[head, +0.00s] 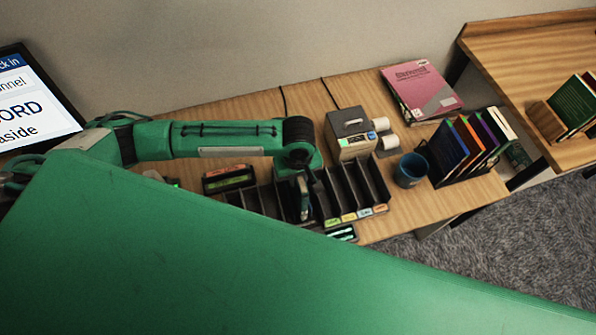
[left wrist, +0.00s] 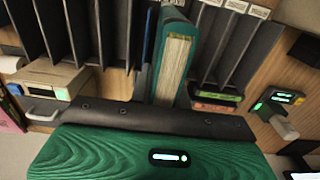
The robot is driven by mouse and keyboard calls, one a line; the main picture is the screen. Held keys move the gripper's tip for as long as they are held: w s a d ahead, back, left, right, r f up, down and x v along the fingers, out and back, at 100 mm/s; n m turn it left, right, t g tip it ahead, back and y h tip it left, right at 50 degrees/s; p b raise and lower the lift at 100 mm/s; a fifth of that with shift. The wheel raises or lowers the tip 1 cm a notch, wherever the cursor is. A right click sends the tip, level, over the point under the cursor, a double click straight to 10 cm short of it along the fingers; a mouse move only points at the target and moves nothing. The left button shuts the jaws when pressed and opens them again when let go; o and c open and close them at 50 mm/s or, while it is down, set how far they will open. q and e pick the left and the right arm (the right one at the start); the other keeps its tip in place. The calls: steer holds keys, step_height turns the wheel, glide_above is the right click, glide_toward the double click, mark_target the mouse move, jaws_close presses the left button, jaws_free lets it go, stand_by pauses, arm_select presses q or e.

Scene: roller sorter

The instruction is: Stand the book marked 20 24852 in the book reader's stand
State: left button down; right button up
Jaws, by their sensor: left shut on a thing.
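My left gripper (head: 303,190) reaches down over the black slotted rack (head: 365,190). It is shut on a teal book (left wrist: 172,60), whose pale page edges face the left wrist camera. The book stands upright among the rack's dark dividers; I cannot tell whether it is clear of the slot floor. Its mark cannot be read. In the head view the gripper and arm mostly hide the book. I cannot make out the book reader's stand for certain; a small device with a lit screen (left wrist: 278,100) shows in the left wrist view. My right gripper is not in view.
A beige box machine (head: 352,140) with white rolls stands behind the rack. To its right are a blue mug (head: 409,170), a holder of several books (head: 465,147) and a pink book (head: 421,88). A second wooden table (head: 510,60) is at far right.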

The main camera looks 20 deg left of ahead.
arm_select(q)
steer(key=shift+f, duration=0.9)
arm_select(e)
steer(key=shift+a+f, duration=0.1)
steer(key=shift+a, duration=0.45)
arm_select(q)
steer(key=shift+f, duration=0.55)
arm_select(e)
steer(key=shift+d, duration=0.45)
arm_select(q)
steer(key=c, duration=1.3)
jaws_free()
steer(key=shift+o, duration=0.2)
